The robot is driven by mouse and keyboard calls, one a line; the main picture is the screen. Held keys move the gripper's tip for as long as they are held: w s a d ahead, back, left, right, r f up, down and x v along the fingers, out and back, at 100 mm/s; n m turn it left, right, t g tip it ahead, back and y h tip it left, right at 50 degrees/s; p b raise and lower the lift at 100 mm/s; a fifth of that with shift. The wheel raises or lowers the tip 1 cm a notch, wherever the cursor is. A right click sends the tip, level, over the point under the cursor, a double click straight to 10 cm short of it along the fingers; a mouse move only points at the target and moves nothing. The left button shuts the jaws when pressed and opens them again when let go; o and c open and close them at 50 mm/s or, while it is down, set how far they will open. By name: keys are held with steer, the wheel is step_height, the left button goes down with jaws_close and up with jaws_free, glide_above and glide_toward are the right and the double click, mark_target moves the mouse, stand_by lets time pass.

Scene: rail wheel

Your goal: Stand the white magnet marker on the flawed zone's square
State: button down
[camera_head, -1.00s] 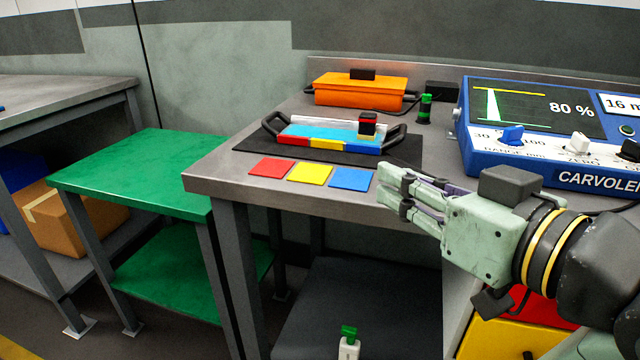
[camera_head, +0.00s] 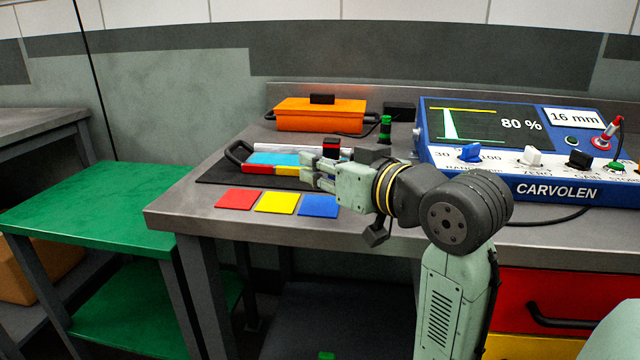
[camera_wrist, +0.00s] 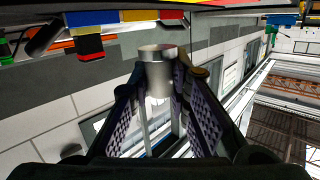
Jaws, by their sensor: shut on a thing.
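My gripper (camera_head: 312,170) is shut on a pale, metallic-looking cylinder (camera_wrist: 158,68), seen in the wrist view and taken to be the white magnet marker. In the head view the held piece cannot be made out clearly. The gripper is at the right part of the light-blue block (camera_head: 272,159), which has a red, yellow and blue front strip. A red square (camera_head: 238,199), a yellow square (camera_head: 277,203) and a blue square (camera_head: 319,206) lie on the bench in front. A black-and-red probe (camera_head: 331,148) stands on the block.
The block's dark mat (camera_head: 215,177) lies on the grey bench. An orange case (camera_head: 320,116) and a green-and-black piece (camera_head: 385,130) are behind. The blue instrument (camera_head: 520,150) reads 80 % and 16 mm at right. A green table (camera_head: 95,205) stands left.

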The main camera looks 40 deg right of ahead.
steer(key=shift+w+d+f, duration=0.1)
steer(key=shift+w+f, duration=0.05)
steer(key=shift+f, duration=1.6)
steer(key=shift+f, duration=0.1)
steer(key=c, duration=1.5)
jaws_free()
steer(key=shift+f, duration=0.1)
steer(key=shift+r, duration=0.3)
steer(key=s, duration=0.4)
steer(key=s+r, duration=0.1)
steer(key=s, duration=0.7)
steer(key=shift+a+r+b, duration=0.25)
steer(key=shift+a+b, duration=0.1)
steer(key=shift+b, duration=0.05)
steer(key=shift+w, duration=0.1)
